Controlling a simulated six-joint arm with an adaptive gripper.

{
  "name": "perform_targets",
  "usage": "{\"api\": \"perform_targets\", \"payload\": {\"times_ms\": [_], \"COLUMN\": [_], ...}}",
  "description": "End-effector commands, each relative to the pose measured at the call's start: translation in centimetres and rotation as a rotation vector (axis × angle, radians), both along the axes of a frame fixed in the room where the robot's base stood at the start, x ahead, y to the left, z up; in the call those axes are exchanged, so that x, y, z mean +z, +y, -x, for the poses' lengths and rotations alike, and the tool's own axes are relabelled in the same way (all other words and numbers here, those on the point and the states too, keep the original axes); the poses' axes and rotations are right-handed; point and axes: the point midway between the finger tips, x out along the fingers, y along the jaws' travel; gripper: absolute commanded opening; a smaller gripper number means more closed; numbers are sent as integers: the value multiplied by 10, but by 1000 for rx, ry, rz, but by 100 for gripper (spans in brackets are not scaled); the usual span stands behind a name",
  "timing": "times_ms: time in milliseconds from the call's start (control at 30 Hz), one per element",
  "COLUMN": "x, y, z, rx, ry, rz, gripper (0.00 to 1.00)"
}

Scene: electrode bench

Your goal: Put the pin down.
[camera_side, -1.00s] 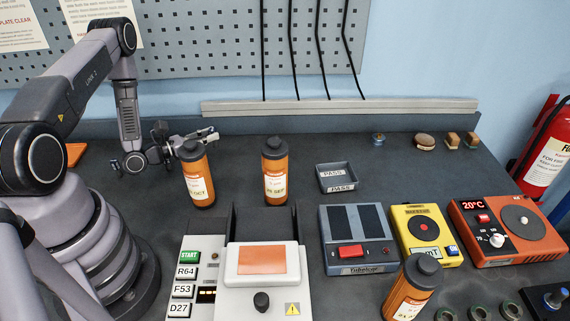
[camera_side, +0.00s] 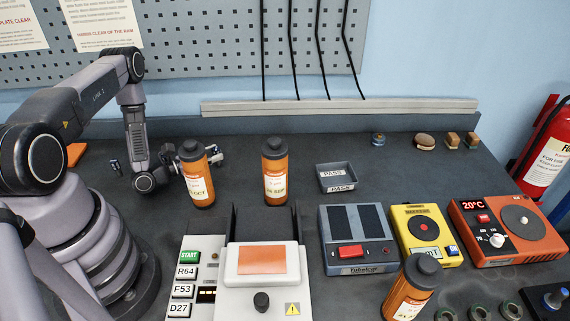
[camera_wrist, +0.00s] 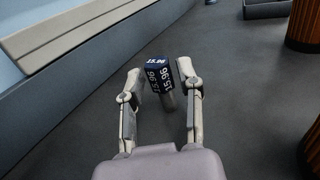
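The pin (camera_wrist: 160,76) shows in the wrist view, with a dark blue block head marked 15.96 and a grey shank below it. My gripper (camera_wrist: 160,80) has one fingertip on each side of the head, apparently closed on it. In the side view my gripper (camera_side: 215,155) is low over the back left of the bench, partly hidden behind an orange bottle (camera_side: 198,188). The pin cannot be made out clearly there. Whether the shank touches the bench is not clear.
A second orange bottle (camera_side: 275,185) stands to the right, then a small PASS tray (camera_side: 338,187). A white device (camera_side: 262,285), a grey one (camera_side: 358,255) and a yellow one (camera_side: 424,235) fill the front. The bench (camera_wrist: 100,115) around the pin is clear.

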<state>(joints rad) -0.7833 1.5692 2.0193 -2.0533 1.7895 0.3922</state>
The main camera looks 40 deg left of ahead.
Motion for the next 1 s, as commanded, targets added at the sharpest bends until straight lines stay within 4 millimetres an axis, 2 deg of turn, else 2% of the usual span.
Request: {"api": "perform_targets", "payload": {"times_ms": [67, 400, 800, 933, 1000], "x": [0, 4, 3, 5, 14], "y": [0, 0, 17, 19, 17], "z": [0, 0, 61, 69, 67], "rx": [0, 0, 5, -5, -41], "ry": [0, 0, 1, -3, -15], "rz": [0, 0, 2, -3, -16], "gripper": [48, 48, 48, 48, 48]}}
